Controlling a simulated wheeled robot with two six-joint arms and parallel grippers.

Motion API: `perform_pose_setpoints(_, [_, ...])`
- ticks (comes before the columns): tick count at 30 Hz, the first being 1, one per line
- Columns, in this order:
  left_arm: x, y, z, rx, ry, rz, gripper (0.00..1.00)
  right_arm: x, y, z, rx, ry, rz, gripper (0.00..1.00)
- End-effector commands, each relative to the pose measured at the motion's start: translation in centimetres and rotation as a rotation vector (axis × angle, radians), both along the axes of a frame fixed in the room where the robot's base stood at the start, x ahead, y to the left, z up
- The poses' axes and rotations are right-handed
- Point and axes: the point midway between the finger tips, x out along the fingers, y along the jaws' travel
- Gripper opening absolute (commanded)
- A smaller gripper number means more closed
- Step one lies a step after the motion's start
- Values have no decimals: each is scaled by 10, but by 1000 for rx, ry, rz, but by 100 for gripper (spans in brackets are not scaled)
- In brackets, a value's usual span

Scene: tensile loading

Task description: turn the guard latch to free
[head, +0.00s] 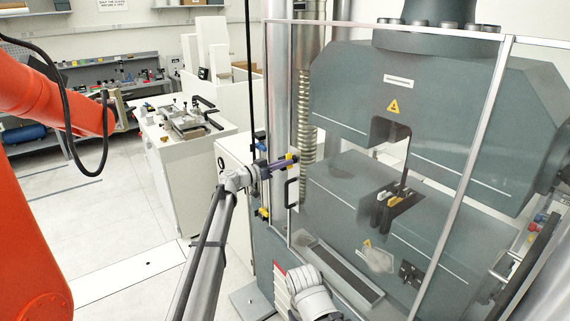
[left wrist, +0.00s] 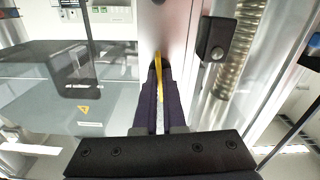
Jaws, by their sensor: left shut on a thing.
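The guard latch shows as a narrow yellow lever (left wrist: 158,66) on the pale guard post in the left wrist view. Its long side runs up and down in that picture. My left gripper (left wrist: 158,92) has its dark purple fingers shut on the lever, one on each side, and hides its lower part. In the head view the left gripper (head: 285,162) reaches from the left to the edge of the clear guard (head: 350,180), where a bit of yellow shows at the fingertips. The guard stands in front of the grey test machine (head: 440,110). My right gripper is not in view.
A black guard handle (head: 288,193) sits just below the left gripper. A ribbed metal column (head: 304,110) stands behind the guard frame. A white cabinet with a fixture (head: 185,122) stands to the left. The floor (head: 110,215) there is clear.

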Motion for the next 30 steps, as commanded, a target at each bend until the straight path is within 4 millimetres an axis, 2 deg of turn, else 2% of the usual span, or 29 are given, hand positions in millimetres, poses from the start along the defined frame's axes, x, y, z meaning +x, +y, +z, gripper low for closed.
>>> perform_pose_setpoints(12, [-1, 0, -1, 85, -112, -1, 0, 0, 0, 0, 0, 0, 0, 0])
perform_pose_setpoints(27, [-1, 0, -1, 92, -122, 0, 0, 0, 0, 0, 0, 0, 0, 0])
perform_pose_setpoints(28, [-1, 0, -1, 92, -121, 0, 11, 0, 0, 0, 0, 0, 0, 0])
perform_pose_setpoints(30, [-1, 0, -1, 91, -122, 0, 19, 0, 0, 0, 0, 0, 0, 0])
